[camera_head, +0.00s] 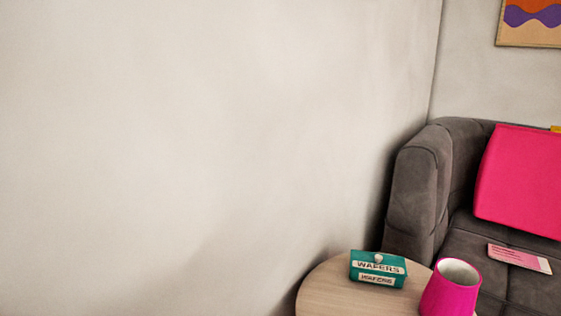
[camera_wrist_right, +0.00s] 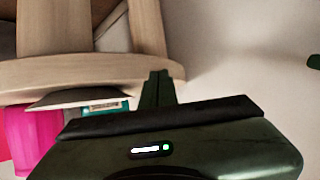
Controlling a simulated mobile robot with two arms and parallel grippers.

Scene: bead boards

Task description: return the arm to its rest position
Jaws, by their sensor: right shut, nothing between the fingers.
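My right gripper (camera_wrist_right: 158,76) shows in the right wrist view, its dark green fingers pressed together with nothing between them. The fingertips appear in front of the edge of a pale wooden round table (camera_wrist_right: 100,68), which looks upside down in this view. I cannot tell whether they touch it. The table top (camera_head: 325,292) also shows at the bottom of the head view. Neither arm nor gripper is visible in the head view. My left gripper is in neither view.
A teal wafers box (camera_head: 378,268) and a pink cup (camera_head: 452,288) stand on the table. A grey sofa (camera_head: 418,190) with a pink cushion (camera_head: 520,180) and a pink card (camera_head: 518,259) is at right. A plain wall (camera_head: 190,140) fills the left.

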